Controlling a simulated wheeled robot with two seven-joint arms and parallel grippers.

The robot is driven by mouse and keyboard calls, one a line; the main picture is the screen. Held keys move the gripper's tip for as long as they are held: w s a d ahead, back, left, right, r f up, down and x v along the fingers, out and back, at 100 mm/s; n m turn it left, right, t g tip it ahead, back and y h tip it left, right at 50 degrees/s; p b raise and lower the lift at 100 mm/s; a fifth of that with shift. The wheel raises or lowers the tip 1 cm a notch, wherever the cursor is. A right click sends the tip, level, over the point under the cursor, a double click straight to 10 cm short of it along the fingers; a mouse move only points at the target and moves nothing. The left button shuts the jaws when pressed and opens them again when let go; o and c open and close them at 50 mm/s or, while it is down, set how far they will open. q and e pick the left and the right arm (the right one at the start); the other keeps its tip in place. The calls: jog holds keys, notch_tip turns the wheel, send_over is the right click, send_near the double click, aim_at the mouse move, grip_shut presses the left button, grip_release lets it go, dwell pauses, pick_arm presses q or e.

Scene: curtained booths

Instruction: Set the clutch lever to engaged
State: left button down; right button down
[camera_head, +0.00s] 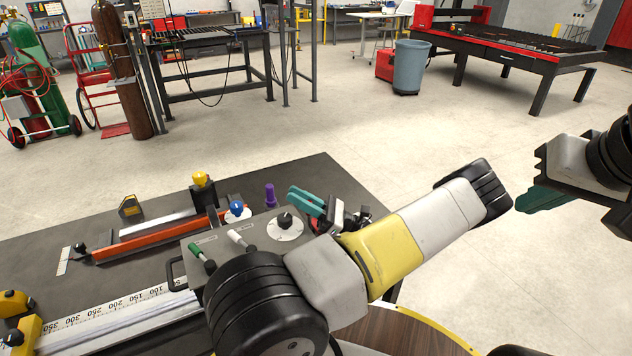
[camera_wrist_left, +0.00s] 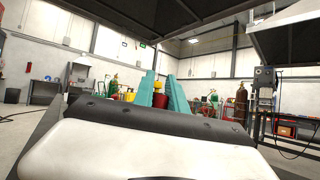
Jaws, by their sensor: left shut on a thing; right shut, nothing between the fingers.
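The grey control box (camera_head: 262,240) on the dark bench carries a green-knobbed lever (camera_head: 200,252), a white-knobbed lever (camera_head: 240,238), a blue knob (camera_head: 237,209) and a black dial (camera_head: 285,222). Its labels are too small to read, so I cannot tell which lever is the clutch. My left gripper (camera_head: 304,200) has teal fingers close together just behind the dial, right of a purple knob (camera_head: 270,195). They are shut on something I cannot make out. In the left wrist view the left gripper (camera_wrist_left: 161,85) has red and yellow showing between its fingers. My right gripper (camera_head: 545,197) is shut and empty, away from the bench.
A yellow knob (camera_head: 201,180) stands behind an orange rail (camera_head: 150,240). A numbered scale (camera_head: 120,307) runs along the front left. My left arm crosses above the bench and hides part of the box's right side. Open floor lies beyond the bench.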

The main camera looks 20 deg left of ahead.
pick_arm(q)
jog(key=shift+s+d+n+g, duration=0.35)
jog(key=shift+n+g, duration=0.15)
jog(key=shift+n, duration=0.2)
jog(key=c, duration=1.3)
grip_release()
jog(key=shift+c, duration=0.2)
jog(key=v, duration=0.3)
jog(key=w+d, duration=0.3)
jog(key=d, duration=0.8)
jog(key=shift+w+d, duration=0.2)
jog(key=shift+d, duration=0.1)
